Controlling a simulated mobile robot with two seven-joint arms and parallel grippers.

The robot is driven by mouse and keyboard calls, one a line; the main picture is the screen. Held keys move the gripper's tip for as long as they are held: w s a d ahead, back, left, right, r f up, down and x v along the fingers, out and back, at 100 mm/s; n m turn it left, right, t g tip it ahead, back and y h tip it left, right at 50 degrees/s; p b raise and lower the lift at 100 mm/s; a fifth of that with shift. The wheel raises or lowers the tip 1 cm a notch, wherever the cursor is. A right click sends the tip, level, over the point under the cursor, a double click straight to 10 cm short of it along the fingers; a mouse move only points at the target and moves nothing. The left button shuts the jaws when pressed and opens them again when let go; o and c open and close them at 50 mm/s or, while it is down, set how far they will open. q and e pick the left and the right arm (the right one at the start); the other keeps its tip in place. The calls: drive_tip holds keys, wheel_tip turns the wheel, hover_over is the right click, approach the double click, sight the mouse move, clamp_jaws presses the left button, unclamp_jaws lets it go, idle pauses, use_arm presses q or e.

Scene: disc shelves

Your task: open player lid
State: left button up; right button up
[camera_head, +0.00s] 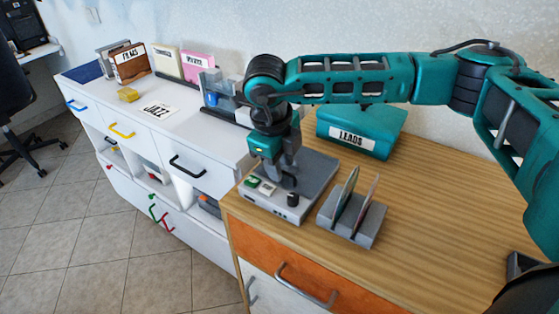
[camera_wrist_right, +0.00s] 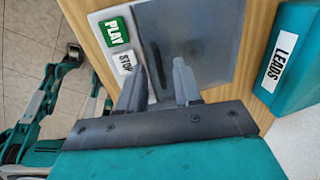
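The player is a flat grey box (camera_head: 268,207) on the wooden cabinet top, with a darker grey lid (camera_head: 318,176) that looks closed. My right gripper (camera_head: 284,182) points down over the player, near its buttons and the lid's edge. In the right wrist view its two fingers (camera_wrist_right: 168,70) are apart with nothing visible between them, over the lid's surface (camera_wrist_right: 210,45). The green PLAY button (camera_wrist_right: 113,31) and white STOP button (camera_wrist_right: 125,62) lie just left of the fingers. I cannot tell whether a fingertip touches the player.
A grey rack (camera_head: 352,228) with upright discs stands right of the player. A teal LEADS box (camera_head: 375,128) is behind it. A white cabinet (camera_head: 215,150) with boxes and a JAZZ label (camera_head: 157,110) stands left.

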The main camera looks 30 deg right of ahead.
drive_tip(key=shift+c, duration=0.5)
clamp_jaws()
idle(0.9)
